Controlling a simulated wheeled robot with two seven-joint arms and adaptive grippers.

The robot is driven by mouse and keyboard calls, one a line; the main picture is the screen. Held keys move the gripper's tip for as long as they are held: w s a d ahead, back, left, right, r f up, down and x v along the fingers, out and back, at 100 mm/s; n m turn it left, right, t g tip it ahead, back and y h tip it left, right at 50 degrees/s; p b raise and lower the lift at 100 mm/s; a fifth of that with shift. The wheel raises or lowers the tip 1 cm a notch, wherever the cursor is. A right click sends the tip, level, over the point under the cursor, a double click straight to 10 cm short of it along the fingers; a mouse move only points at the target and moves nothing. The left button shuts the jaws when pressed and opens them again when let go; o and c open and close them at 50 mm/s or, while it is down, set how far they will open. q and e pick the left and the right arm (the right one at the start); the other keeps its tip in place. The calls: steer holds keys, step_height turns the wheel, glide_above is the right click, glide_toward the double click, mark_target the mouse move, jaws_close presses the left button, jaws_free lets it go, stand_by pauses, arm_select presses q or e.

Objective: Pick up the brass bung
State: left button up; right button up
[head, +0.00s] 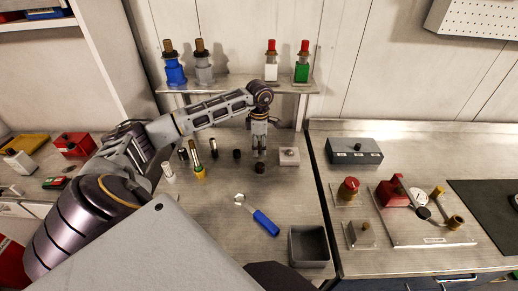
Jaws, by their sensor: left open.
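My left gripper (259,156) points straight down over the middle of the left bench, its fingers open. A small dark bung-like cylinder (259,169) stands just below and between the fingertips; I cannot tell whether its metal is brass, nor whether the fingers touch it. A similar dark cylinder (236,155) stands to its left. A pale block (289,157) with a dark knob on top sits just right of the gripper. My right gripper is not in view.
Several upright tubes, one with a yellow base (200,174), stand left of the gripper. A blue-handled wrench (265,222) and an open grey bin (309,247) are nearer. A shelf (235,87) with several bottles is behind. The right bench carries a gauge fixture (430,238).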

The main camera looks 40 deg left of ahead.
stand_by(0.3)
arm_select(q)
steer(key=c, duration=1.1)
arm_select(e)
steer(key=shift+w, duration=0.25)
arm_select(q)
steer(key=shift+o, duration=0.2)
steer(key=shift+r, duration=0.2)
step_height(320, 180, up, 16)
step_height(320, 180, up, 11)
steer(key=p, duration=0.4)
glide_above(259, 143)
steer(key=shift+r, duration=0.35)
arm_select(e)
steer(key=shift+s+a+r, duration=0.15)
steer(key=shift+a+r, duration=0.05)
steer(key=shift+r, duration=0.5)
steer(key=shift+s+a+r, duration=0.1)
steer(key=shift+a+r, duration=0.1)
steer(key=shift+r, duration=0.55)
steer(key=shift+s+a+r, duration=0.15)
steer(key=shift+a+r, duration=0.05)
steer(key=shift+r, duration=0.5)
